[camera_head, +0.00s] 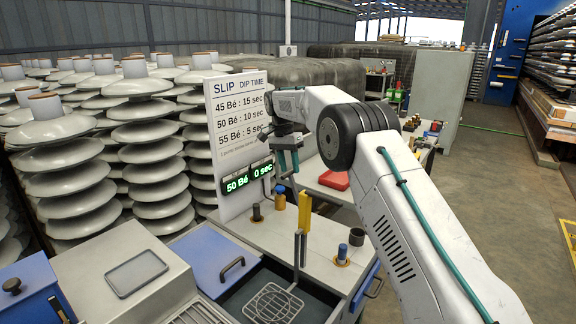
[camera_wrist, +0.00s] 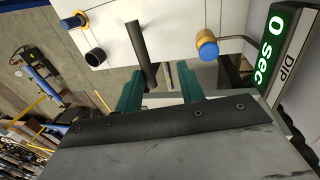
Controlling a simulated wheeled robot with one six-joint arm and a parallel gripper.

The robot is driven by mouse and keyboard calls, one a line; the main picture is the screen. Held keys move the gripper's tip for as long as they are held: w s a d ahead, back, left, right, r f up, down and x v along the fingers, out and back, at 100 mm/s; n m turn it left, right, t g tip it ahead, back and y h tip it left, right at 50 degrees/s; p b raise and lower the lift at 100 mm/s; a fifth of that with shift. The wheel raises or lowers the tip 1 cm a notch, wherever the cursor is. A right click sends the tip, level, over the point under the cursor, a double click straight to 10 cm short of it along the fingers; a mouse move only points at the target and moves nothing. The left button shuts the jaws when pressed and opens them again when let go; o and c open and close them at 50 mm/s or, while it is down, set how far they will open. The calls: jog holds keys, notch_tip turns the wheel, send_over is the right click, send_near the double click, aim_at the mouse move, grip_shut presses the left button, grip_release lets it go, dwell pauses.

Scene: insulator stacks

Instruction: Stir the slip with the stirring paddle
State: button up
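My gripper (camera_head: 288,167) is above the back of the bench, in front of the sign. Its teal fingers are apart in the wrist view (camera_wrist: 160,77), with nothing clearly held between them. A tool with upright yellow grips (camera_head: 304,212) and dark rods stands at the tank, apart from my gripper; it may be the stirring paddle. A round wire grid (camera_head: 272,302) shows below it, over the dark open tank (camera_head: 238,297). I cannot tell whether they are joined. The slip surface is not clear. A dark rod (camera_wrist: 143,55) appears beyond the fingers, not visibly gripped.
The sign (camera_head: 237,125) carries a display (camera_head: 247,177) reading 50 Bé, 0 sec. A yellow-and-blue fitting (camera_head: 279,197) and a dark peg (camera_head: 257,212) stand on the bench. A blue lid (camera_head: 213,258) lies left. Insulator stacks (camera_head: 150,160) crowd the left; floor is clear right.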

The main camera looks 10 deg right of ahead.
jog(key=shift+r, duration=0.1)
jog(key=d+v, duration=0.1)
jog(key=v, duration=0.6)
jog(key=shift+a+r, duration=0.3)
jog(key=shift+a, duration=0.15)
dwell(0.5)
dwell(0.3)
